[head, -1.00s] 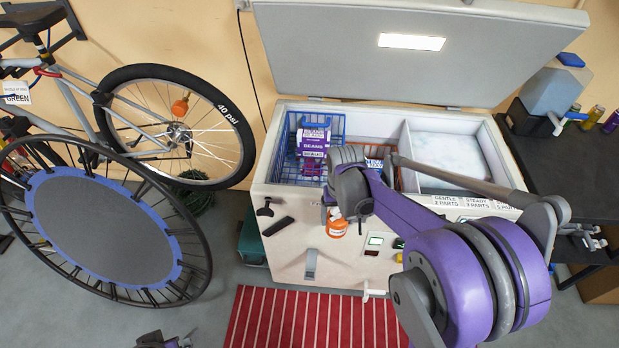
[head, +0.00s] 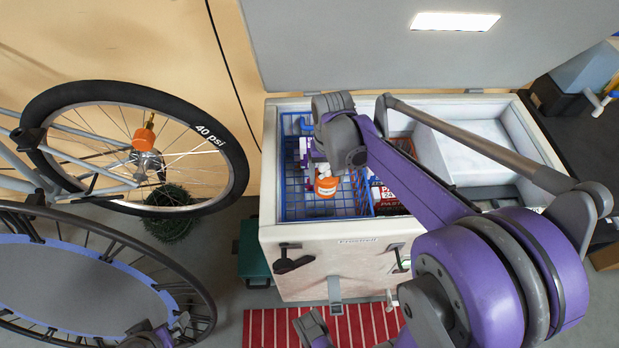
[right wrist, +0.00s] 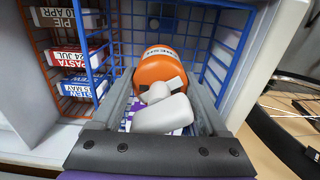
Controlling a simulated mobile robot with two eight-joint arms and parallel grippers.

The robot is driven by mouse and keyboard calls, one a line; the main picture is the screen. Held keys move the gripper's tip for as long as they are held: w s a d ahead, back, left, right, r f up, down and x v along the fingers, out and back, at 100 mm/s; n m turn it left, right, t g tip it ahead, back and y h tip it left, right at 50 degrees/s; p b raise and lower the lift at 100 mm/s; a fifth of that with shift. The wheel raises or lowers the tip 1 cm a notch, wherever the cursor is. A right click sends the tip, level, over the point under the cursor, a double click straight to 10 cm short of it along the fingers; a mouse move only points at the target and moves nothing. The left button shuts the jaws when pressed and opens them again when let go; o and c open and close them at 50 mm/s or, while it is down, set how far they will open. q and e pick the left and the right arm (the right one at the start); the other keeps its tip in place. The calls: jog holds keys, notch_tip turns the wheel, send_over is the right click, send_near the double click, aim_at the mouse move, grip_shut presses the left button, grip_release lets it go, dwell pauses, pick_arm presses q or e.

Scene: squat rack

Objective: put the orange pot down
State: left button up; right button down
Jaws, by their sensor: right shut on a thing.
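My right gripper (head: 325,172) is shut on the orange pot (head: 326,187), which has a white label. It is over the blue wire basket (head: 297,200) at the left end of the open chest freezer. In the right wrist view the orange pot (right wrist: 160,68) lies between the fingers, with a white rounded part nearest the camera. I cannot tell whether the pot touches the basket floor. A purple-and-white box (head: 307,150) is partly hidden behind the gripper.
Boxes (right wrist: 75,58) marked PIE, PASTA and STEW stand beside the blue basket. The freezer's right compartment (head: 470,150) looks frosty and mostly clear. The freezer lid (head: 340,50) is raised. A bicycle wheel (head: 240,165) and a round trampoline (head: 75,290) stand at the left.

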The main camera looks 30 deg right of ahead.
aim_at(326, 189)
notch_tip(326, 189, down, 6)
jog(key=shift+f+b, duration=0.25)
jog(key=shift+b, duration=0.4)
jog(key=shift+f+b, duration=0.4)
jog(key=shift+f, duration=1.6)
jog(key=shift+f, duration=0.2)
grip_release()
jog(key=shift+r, duration=0.35)
notch_tip(326, 189, up, 12)
jog(key=shift+f+p, duration=0.15)
jog(key=shift+p, duration=1.1)
